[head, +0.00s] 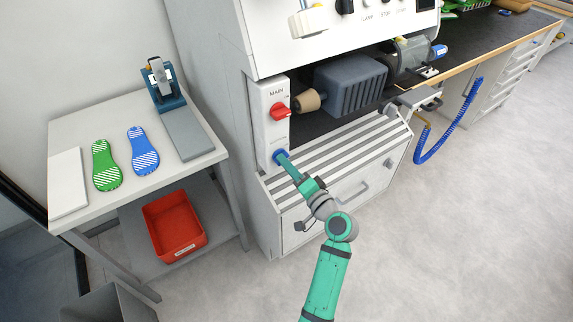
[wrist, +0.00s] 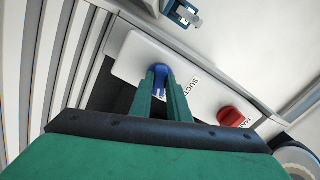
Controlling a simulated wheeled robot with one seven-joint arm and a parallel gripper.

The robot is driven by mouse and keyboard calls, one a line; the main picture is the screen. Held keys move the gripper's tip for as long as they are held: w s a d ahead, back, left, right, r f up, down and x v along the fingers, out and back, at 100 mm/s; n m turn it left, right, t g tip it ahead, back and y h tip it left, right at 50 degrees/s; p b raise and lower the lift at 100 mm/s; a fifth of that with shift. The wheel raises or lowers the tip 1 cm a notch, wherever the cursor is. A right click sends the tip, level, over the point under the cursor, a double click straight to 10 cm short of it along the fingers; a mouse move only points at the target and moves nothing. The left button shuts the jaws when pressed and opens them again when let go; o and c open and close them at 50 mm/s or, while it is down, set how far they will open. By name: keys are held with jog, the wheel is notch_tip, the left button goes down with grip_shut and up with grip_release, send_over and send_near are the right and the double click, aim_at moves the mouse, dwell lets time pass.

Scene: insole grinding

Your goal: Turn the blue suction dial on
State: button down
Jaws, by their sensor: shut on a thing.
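The blue suction dial (head: 280,155) sits low on the white switch panel (head: 268,125), below the red main dial (head: 280,111). My gripper (head: 283,160) reaches up to it from the front right, and its fingertips are at the dial. In the wrist view the blue dial (wrist: 158,72) is between the two green fingers of my gripper (wrist: 159,80), which are shut on it. The fingers cover part of the dial. The suction label beside it is partly hidden by a finger. I cannot read the dial's exact setting.
A grinding motor housing (head: 347,83) with a tan cone (head: 308,99) is right of the panel. A slatted grille (head: 335,150) lies below. At the left, a table (head: 85,125) holds a green insole (head: 106,165) and a blue insole (head: 143,150), with a red bin (head: 174,225) underneath.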

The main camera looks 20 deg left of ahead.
jog(key=shift+m, duration=2.3)
jog(key=c, duration=1.7)
grip_release()
jog(key=v, duration=1)
jog(key=shift+s+d, duration=0.25)
jog(key=shift+s, duration=0.05)
